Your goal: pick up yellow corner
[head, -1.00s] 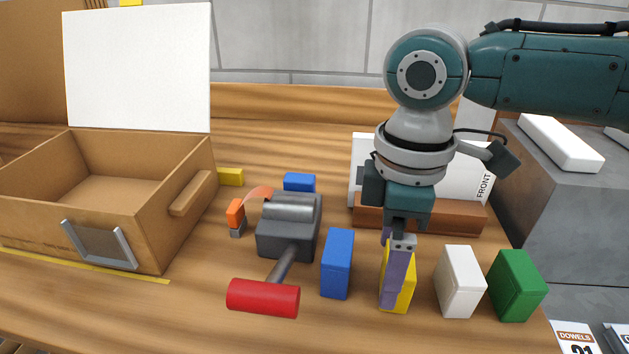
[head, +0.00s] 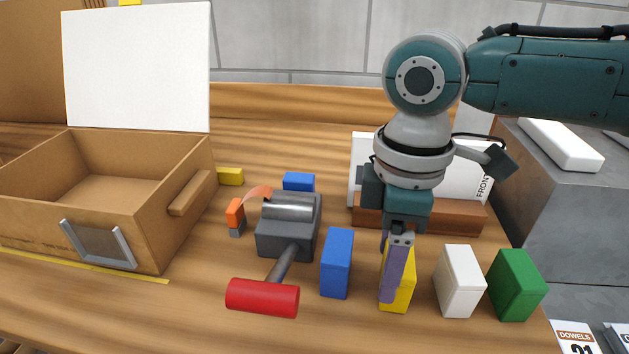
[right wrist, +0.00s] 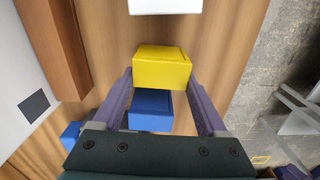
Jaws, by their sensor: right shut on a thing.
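The yellow corner block (head: 405,287) stands upright on the wooden table in the head view, between a blue block and a white block. My right gripper (head: 391,296) is down over it from above and shut on it, one purple finger covering its front left part. In the right wrist view the yellow block (right wrist: 162,68) sits between the two fingertips of the gripper (right wrist: 161,82). I see no clear gap under the block. My left gripper is not in view.
A blue block (head: 337,263) stands just left, a white block (head: 460,281) and green block (head: 516,286) right. A red-handled mallet-like tool (head: 262,298) lies to the left. An open cardboard-coloured box (head: 187,194) is far left. A white panel marked FRONT (head: 470,178) stands behind.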

